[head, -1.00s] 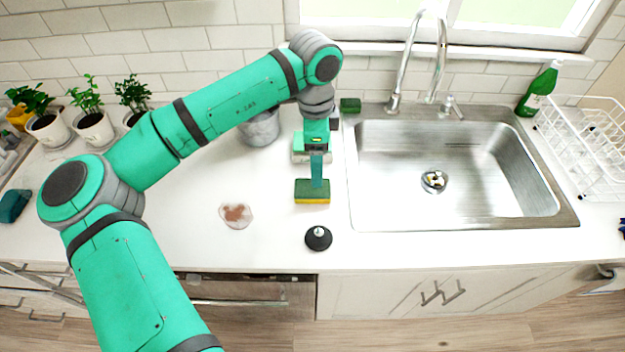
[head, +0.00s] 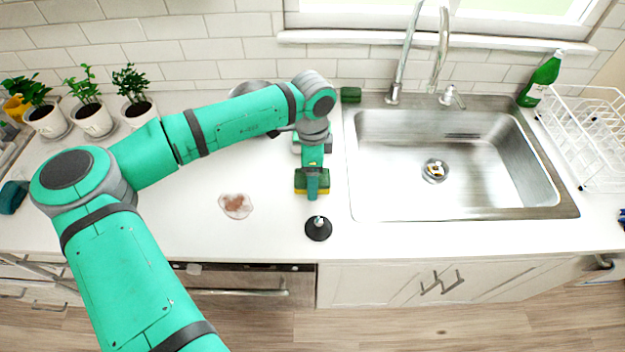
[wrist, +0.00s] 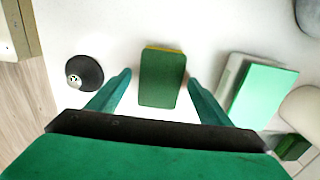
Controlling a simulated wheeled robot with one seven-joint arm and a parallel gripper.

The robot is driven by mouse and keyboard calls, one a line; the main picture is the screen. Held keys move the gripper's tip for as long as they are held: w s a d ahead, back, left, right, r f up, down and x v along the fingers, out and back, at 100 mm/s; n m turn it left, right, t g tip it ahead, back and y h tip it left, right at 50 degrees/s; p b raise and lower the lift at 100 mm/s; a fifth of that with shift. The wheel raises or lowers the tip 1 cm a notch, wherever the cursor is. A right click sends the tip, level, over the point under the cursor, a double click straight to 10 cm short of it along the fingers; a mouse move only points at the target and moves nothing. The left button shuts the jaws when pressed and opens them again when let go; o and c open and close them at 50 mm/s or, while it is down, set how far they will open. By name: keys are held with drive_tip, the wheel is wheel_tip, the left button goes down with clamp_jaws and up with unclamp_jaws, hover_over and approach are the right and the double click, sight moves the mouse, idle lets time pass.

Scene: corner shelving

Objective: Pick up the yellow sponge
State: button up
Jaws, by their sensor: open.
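The yellow sponge (head: 299,183) has a dark green scouring top and a yellow layer below. It lies on the white counter left of the sink. In the wrist view the sponge (wrist: 162,80) sits between the two fingers, with white counter showing on both sides. My gripper (wrist: 158,88) is open, and its fingers straddle the sponge without visibly touching it. In the head view my gripper (head: 312,194) is directly over the sponge and hides part of it.
A black round stopper (head: 318,229) stands close in front. A light green box (wrist: 262,94) lies near the sponge in the wrist view. The sink (head: 400,205) is right. Another green sponge (head: 351,95) lies at the back.

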drive_tip(key=shift+f, duration=0.2)
drive_tip(key=c, duration=1.1)
drive_tip(key=shift+r, duration=0.1)
drive_tip(key=shift+r, duration=0.65)
drive_tip(key=s+d+r, duration=0.1)
drive_tip(key=s+r, duration=0.2)
drive_tip(key=s, duration=0.1)
drive_tip(key=s+r, duration=0.4)
drive_tip(key=s, duration=0.1)
drive_tip(key=s+d+r, duration=0.1)
drive_tip(key=s+r, duration=0.3)
drive_tip(key=shift+s+d+r, duration=0.25)
drive_tip(key=shift+s+d, duration=0.05)
drive_tip(key=shift+s, duration=0.1)
